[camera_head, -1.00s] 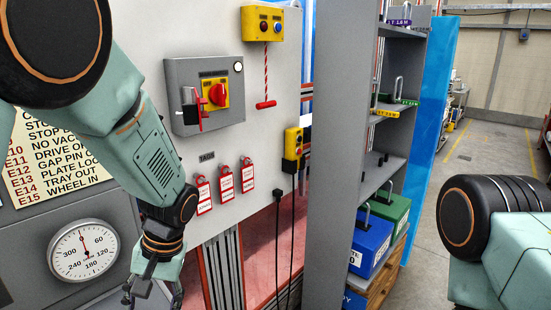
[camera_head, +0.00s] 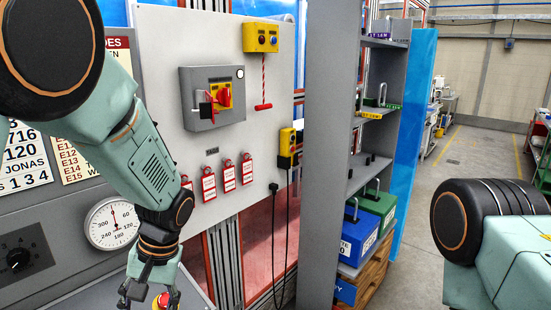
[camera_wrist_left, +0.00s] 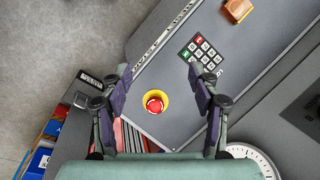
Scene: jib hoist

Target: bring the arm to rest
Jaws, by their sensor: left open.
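My left arm (camera_head: 150,165) comes in from the left in the head view and hangs down in front of the grey panel. My left gripper (camera_head: 145,301) is at its lower end, open, near the bottom edge. In the left wrist view my gripper's two fingers (camera_wrist_left: 160,76) stand apart with nothing held between them. A red mushroom button on a yellow collar (camera_wrist_left: 155,101) shows beyond and between the fingers. The button also shows just right of the gripper in the head view (camera_head: 166,299). My right arm (camera_head: 490,225) shows at the right; its gripper is out of view.
A keypad (camera_wrist_left: 201,53) and an orange block (camera_wrist_left: 238,9) are on the grey console. A dial (camera_head: 112,224), a red rotary switch (camera_head: 222,97) and hanging red tags (camera_head: 228,176) are near my arm. A shelf (camera_head: 335,130) stands right.

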